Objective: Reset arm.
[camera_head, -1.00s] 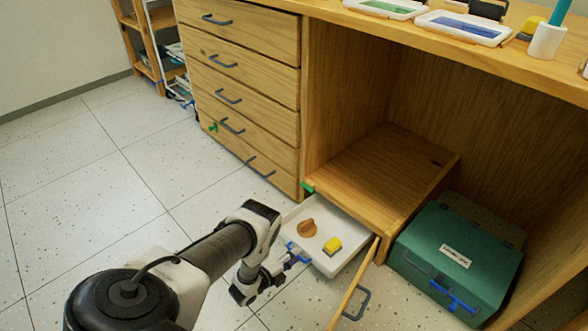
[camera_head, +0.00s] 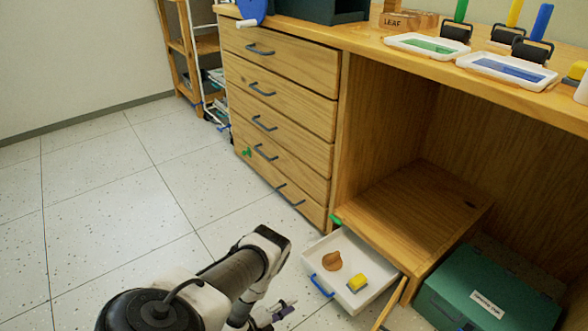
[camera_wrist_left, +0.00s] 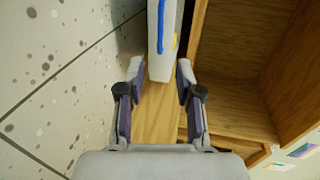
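My left arm reaches in from the bottom of the head view. Its gripper (camera_head: 280,312) is low in front of the open drawer, apart from the drawer's blue handle (camera_head: 321,286). In the left wrist view the gripper (camera_wrist_left: 160,70) is open and empty, its two fingers well apart. The white drawer (camera_head: 315,250) stands pulled out under the low wooden shelf. It also shows beyond the fingertips in the left wrist view (camera_wrist_left: 160,70), with its blue handle (camera_wrist_left: 161,28). My right gripper is in neither view.
The drawer holds a brown piece (camera_head: 332,261) and a yellow block (camera_head: 357,283). A wooden door edge (camera_head: 390,304) stands right of it. A green box (camera_head: 485,297) lies lower right. A drawer cabinet (camera_head: 280,110) stands behind. Floor at left is clear.

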